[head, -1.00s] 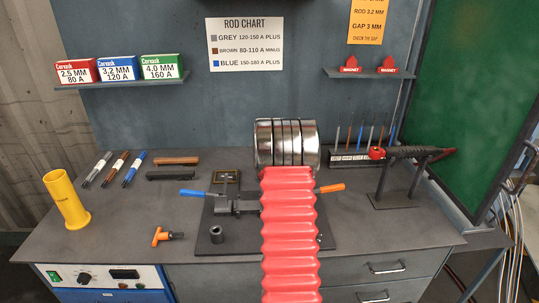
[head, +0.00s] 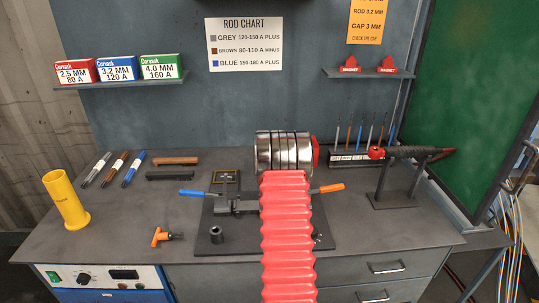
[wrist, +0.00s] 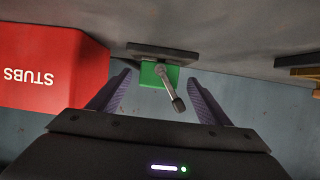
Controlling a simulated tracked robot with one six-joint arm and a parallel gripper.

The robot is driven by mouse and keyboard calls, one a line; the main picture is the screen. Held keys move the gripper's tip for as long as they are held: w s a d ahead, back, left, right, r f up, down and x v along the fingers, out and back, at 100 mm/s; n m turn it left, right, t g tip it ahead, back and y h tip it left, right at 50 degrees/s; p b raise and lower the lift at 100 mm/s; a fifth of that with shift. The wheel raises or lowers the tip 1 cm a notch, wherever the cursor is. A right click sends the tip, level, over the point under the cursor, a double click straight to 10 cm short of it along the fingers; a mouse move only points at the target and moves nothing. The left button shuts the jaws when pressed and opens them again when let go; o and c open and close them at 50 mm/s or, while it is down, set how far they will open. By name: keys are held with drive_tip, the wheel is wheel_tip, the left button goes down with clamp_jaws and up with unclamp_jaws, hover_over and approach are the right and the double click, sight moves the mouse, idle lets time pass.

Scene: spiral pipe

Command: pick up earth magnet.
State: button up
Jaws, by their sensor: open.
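In the wrist view, a small green block (wrist: 149,76) with a grey lever (wrist: 167,84) sits against a dark plate (wrist: 160,50). It bears no readable label, so I cannot be sure it is the earth magnet. My gripper (wrist: 159,79) is open, with one purple finger on each side of the block in the picture; I see no contact. In the head view my arm hides the gripper and I do not see the green block. Two red pieces marked MAGNET, a left one (head: 350,65) and a right one (head: 387,65), sit on the right wall shelf.
A red container marked STUBS (wrist: 48,70) stands close to the left finger in the wrist view.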

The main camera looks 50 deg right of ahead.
idle(0.5)
drive_tip(key=c, duration=1.8)
drive_tip(key=shift+w+r, duration=0.1)
drive_tip(key=shift+r, duration=0.05)
clamp_jaws()
